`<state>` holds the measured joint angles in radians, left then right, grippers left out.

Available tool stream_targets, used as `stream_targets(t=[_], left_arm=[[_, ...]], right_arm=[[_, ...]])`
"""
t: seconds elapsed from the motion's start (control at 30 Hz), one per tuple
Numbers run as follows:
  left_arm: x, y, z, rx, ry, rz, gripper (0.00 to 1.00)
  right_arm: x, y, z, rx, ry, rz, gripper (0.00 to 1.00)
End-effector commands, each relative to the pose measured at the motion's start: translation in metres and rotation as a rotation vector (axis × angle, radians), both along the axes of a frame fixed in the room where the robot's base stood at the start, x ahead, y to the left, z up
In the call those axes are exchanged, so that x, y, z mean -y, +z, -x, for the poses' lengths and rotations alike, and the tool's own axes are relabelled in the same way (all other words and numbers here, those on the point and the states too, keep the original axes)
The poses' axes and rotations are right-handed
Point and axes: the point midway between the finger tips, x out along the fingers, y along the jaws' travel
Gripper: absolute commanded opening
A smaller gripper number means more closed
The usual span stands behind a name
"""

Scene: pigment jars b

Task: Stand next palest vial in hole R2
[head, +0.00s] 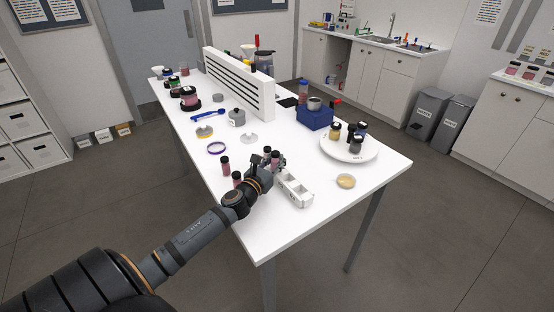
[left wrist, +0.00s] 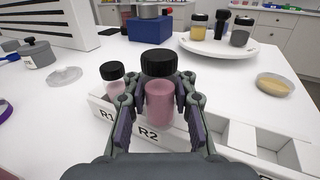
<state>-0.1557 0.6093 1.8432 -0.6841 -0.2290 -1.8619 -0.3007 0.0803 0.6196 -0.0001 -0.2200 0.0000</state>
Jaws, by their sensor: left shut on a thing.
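A white rack (head: 295,189) stands on the table, with R1 and R2 labels on its front face in the left wrist view (left wrist: 148,133). A pale pink vial with a black cap (left wrist: 115,87) stands in hole R1. My left gripper (left wrist: 158,103) is shut on a darker pink, black-capped vial (left wrist: 160,106). That vial is upright at R2, with most of its body showing; I cannot tell whether its base is inside the hole. Two more black-capped pink vials, one farther (head: 226,167) and one nearer (head: 237,179), stand left of the gripper. My right gripper is out of view.
Rack holes right of R2 look empty. A shallow dish of yellowish powder (head: 346,181) lies right of the rack. A round white tray (head: 348,152) with several jars stands behind, near a blue block (head: 314,118). A purple ring (head: 217,148) lies to the left.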

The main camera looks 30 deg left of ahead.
Motion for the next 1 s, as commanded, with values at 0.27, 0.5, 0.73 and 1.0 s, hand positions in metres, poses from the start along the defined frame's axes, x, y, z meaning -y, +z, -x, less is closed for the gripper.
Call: stream_targets(t=[0.27,0.5,0.73,1.0], left_arm=[[-0.0027,-0.0132,0.0021,-0.017,0.007,0.006,0.00],[-0.0023,-0.0112,0.0017,-0.014,0.006,0.004,0.39],[-0.0015,-0.0079,0.0009,-0.009,0.003,0.002,0.52],[-0.0009,-0.0073,0.0073,-0.009,0.002,-0.002,0.52]], right_arm=[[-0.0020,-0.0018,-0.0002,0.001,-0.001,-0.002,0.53],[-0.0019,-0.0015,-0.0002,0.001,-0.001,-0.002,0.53],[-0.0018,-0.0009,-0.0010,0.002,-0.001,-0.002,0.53],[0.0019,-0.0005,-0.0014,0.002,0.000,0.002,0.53]])
